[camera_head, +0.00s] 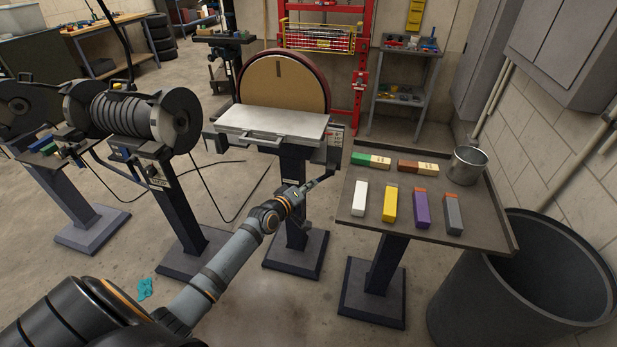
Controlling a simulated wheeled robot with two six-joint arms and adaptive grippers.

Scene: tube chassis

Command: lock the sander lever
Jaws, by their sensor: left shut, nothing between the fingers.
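The disc sander has a large tan disc (284,84) in a dark red housing and a light grey work table (272,123) in front of it, on a dark pedestal. A small dark part at the right end of the work table (334,156) looks like the lever; it is too small to tell its position. My left gripper (328,177) is shut and empty, just below this dark part. I cannot tell whether they touch. My right gripper is not in view.
A stand tray (484,232) to the right holds several coloured blocks and a metal cup (467,165). A large grey bin (524,290) stands at the lower right. A grinder (130,115) on a pedestal stands left. A teal rag (146,288) lies on the floor.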

